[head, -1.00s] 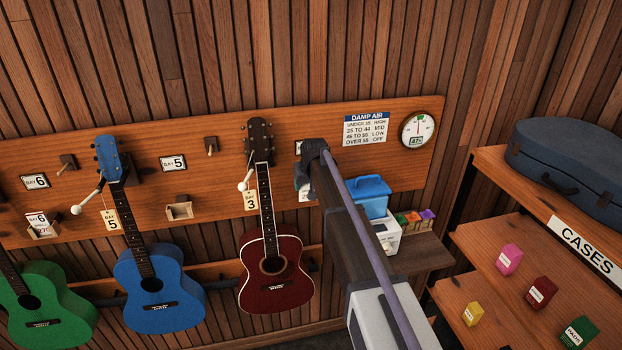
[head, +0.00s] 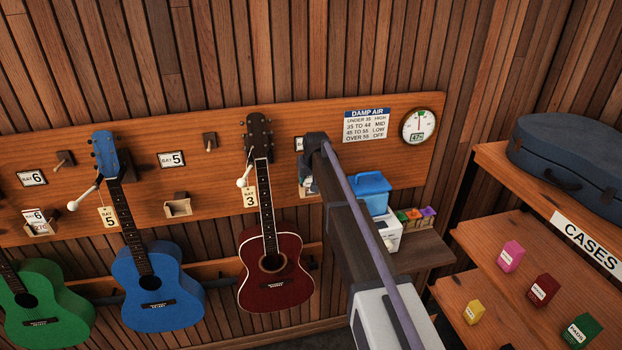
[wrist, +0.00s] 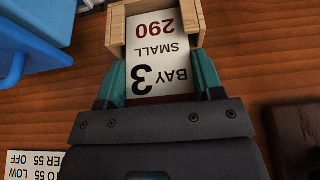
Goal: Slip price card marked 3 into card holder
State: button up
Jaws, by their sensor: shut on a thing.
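The price card (wrist: 160,50) is white with "BAY 3", "SMALL" and a red "290"; it reads upside down in the wrist view. My gripper (wrist: 162,82) is shut on it, with one teal finger at each side edge. The wooden card holder (wrist: 116,32) is just ahead of the fingertips. The card's "290" end lies between the holder's side walls; I cannot tell how deep it sits. In the head view my arm hides most of the gripper, and only part of the holder (head: 308,192) shows beside it.
A blue-lidded container (head: 370,190) is right of the arm in the head view; its blue side (wrist: 30,35) is close to the holder in the wrist view.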

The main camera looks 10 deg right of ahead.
jog(key=shift+f, duration=0.1)
jog(key=o, duration=1)
jog(key=shift+c, duration=0.2)
jog(key=shift+r, duration=0.25)
jog(key=p+v, duration=0.5)
jog(key=s+f+g, duration=0.1)
jog(key=s+g, duration=0.3)
jog(key=s, duration=3.9)
notch_tip(320, 180, down, 22)
jog(key=b, duration=2.1)
jog(key=shift+w+m+g+b, duration=0.3)
jog(key=shift+m+b, duration=0.05)
jog(key=shift+m, duration=0.05)
